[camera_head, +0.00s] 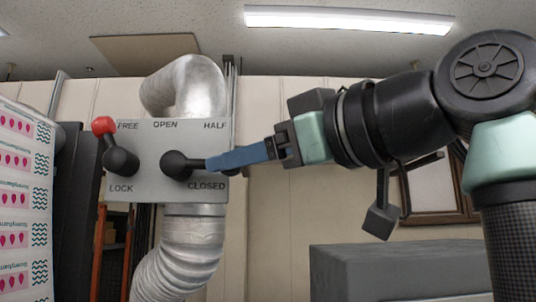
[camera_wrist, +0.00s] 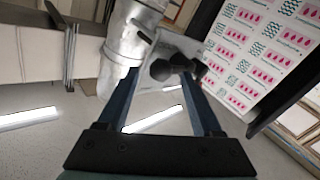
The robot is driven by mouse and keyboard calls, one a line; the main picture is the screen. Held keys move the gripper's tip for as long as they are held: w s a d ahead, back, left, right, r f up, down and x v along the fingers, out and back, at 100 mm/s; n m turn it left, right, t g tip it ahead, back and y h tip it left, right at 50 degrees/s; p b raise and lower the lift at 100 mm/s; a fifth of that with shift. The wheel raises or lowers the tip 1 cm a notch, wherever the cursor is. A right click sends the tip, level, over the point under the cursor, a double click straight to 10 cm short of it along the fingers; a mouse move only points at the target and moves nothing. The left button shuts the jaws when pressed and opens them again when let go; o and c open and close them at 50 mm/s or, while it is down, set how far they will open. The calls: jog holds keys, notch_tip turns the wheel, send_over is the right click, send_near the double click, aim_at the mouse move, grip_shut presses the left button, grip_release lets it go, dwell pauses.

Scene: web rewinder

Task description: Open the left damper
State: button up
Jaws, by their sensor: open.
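The damper's grey plate (camera_head: 140,187) carries the words FREE, LOCK, OPEN, HALF and CLOSED and sits in front of a silver duct (camera_head: 190,240). The left lever (camera_head: 122,162) has a red knob (camera_head: 103,125) pointing up toward FREE. The right lever (camera_head: 176,165) is black and points right, just above CLOSED; its outer part is partly hidden by my blue fingers. My gripper (camera_head: 208,163) reaches in from the right at this lever. In the wrist view my gripper (camera_wrist: 162,76) is open, with a black lever (camera_wrist: 182,63) at its fingertips; contact cannot be told.
A web of printed labels (camera_head: 22,190) stands at the far left beside a dark frame (camera_head: 72,220). A grey box-like body (camera_head: 400,270) is at the lower right. Bare wall (camera_head: 290,230) lies right of the plate.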

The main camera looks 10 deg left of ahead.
jog(key=shift+w+a+f, duration=0.15)
jog(key=shift+w+a, duration=0.2)
jog(key=shift+a, duration=0.2)
jog(key=shift+c, duration=0.4)
jog(key=shift+s+d, duration=0.2)
jog(key=shift+d, duration=0.1)
jog(key=c, duration=0.5)
grip_shut()
